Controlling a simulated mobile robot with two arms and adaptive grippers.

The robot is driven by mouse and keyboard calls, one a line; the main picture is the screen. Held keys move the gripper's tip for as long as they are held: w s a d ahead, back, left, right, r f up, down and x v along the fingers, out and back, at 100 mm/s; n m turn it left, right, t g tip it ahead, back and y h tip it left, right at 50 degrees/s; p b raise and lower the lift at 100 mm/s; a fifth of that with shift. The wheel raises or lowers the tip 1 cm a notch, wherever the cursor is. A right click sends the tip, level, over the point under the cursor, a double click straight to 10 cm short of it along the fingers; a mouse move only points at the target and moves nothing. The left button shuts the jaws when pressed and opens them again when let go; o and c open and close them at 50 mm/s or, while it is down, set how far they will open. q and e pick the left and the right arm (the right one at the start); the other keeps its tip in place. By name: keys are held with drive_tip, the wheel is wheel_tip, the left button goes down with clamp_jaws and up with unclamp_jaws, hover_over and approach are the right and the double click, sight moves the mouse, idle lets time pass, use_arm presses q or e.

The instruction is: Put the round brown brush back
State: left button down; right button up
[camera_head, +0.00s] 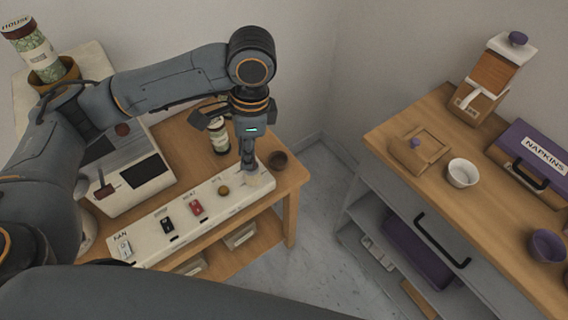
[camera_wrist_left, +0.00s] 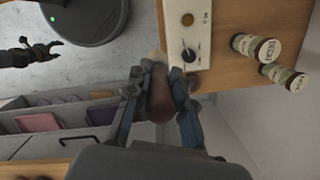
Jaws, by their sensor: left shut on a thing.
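The round brown brush (camera_wrist_left: 160,105) is between the two fingers of my left gripper (camera_wrist_left: 159,84) in the wrist view, its brown body towards the camera. In the head view my left gripper (camera_head: 250,165) points down at the right end of the long white holder strip (camera_head: 150,252), and a pale part shows just below the fingers. The strip also shows in the wrist view (camera_wrist_left: 203,45). I cannot tell whether the brush touches the strip. A dark gripper, seemingly my right one (camera_wrist_left: 38,52), is small at the left of the wrist view; its jaws are unclear.
A small brown cup (camera_head: 278,160) stands just right of the strip's end. A labelled jar (camera_head: 219,138) stands behind it, and a grey machine (camera_head: 135,180) to the left. The right counter holds a white cup (camera_head: 462,172), a wooden box (camera_head: 420,150) and a napkin case (camera_head: 530,158).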

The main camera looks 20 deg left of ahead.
use_arm(q)
drive_tip(key=m, duration=0.2)
drive_tip(key=w+f+m+b, duration=0.1)
drive_tip(key=m, duration=0.2)
drive_tip(key=f+m+t+b, duration=0.1)
drive_tip(key=m, duration=0.1)
drive_tip(key=shift+w+f, duration=0.15)
drive_tip(key=shift+f, duration=0.1)
drive_tip(key=w+f+m+t+b, duration=0.1)
drive_tip(key=w+f+m, duration=0.9)
drive_tip(key=w+f, duration=0.5)
drive_tip(key=shift+w+d+f+m+h, duration=0.15)
drive_tip(key=shift+w+d+m+h, duration=0.25)
drive_tip(key=shift+w, duration=0.5)
use_arm(e)
drive_tip(key=f, duration=0.3)
drive_tip(key=shift+s+a+f, duration=0.3)
drive_tip(key=shift+s+f, duration=0.05)
drive_tip(key=shift+s, duration=0.05)
use_arm(q)
drive_tip(key=c, duration=1.2)
unclamp_jaws()
drive_tip(key=shift+f, duration=0.15)
use_arm(e)
drive_tip(key=shift+d, duration=0.2)
use_arm(q)
drive_tip(key=shift+o, duration=0.2)
